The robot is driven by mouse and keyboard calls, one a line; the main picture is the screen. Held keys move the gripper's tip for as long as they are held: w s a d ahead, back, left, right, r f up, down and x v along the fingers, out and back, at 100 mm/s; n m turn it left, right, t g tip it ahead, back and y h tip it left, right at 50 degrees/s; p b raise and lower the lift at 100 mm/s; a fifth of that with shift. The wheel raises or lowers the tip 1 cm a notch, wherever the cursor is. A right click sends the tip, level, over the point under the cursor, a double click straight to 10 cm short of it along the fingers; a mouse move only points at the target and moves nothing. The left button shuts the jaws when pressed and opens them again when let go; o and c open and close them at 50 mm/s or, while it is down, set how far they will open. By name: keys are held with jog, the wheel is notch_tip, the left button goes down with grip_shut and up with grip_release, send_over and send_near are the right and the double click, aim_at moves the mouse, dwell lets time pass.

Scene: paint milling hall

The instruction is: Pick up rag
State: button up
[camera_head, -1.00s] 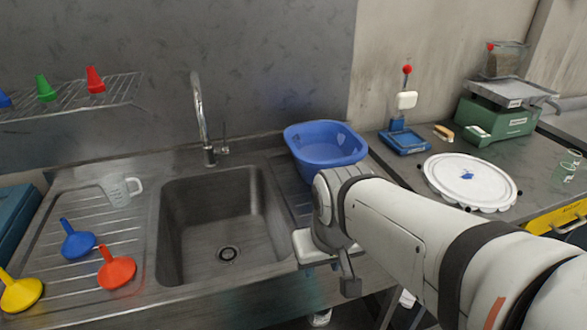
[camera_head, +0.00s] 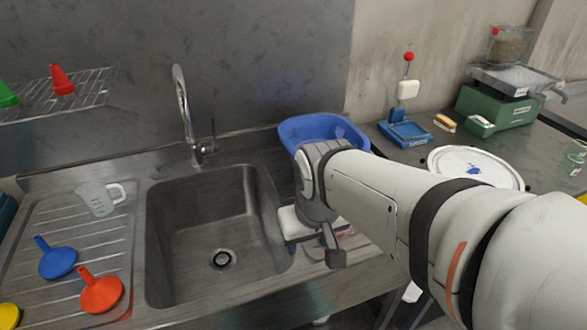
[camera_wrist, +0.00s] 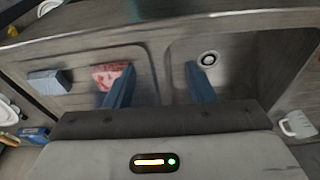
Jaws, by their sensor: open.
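A red and pale patterned piece (camera_wrist: 106,76), which looks like a cloth and may be the rag, lies on the ribbed drainboard right of the sink. In the wrist view it is just left of my left finger, which partly covers it. A blue-grey folded piece (camera_wrist: 48,82) lies farther left; I cannot tell if it is cloth. My gripper (camera_wrist: 161,66) is open and empty, its fingers above the divide between drainboard and sink. In the head view my arm hides most of that drainboard and the fingers.
The sink basin (camera_head: 217,225) is empty. A blue tub (camera_head: 310,130) stands behind my wrist. A tap (camera_head: 186,110) rises at the back. A measuring jug (camera_head: 98,200), blue funnel (camera_head: 57,261) and red funnel (camera_head: 100,292) are on the left drainboard. A white lid (camera_head: 470,163) is at the right.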

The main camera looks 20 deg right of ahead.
jog(key=o, duration=0.6)
jog(key=w+d+g+p, duration=0.1)
jog(key=w+d+p, duration=0.3)
jog(key=w, duration=0.3)
jog(key=shift+w+d+r+p, duration=0.3)
jog(key=shift+w+d+p, duration=0.1)
jog(key=shift+d, duration=0.05)
jog(key=o, duration=0.5)
jog(key=shift+g, duration=0.8)
jog(key=w+d+f+p, duration=0.1)
jog(key=d, duration=0.1)
jog(key=w+d+f+p, duration=0.1)
jog(key=w+d, duration=0.1)
jog(key=w+d+f+p, duration=0.1)
jog(key=w+d+f, duration=0.1)
jog(key=shift+d, duration=0.35)
jog(key=shift+d+f+p, duration=0.15)
jog(key=shift+f+p, duration=0.15)
jog(key=shift+s+a+f+p, duration=0.15)
jog(key=shift+f+p, duration=0.1)
jog(key=shift+f, duration=1)
jog(key=shift+s+f+p, duration=0.1)
jog(key=shift+f+p, duration=0.15)
jog(key=shift+f, duration=1.05)
jog(key=shift+s+a+f+p, duration=0.15)
jog(key=shift+f+p, duration=0.1)
jog(key=shift+f, duration=1)
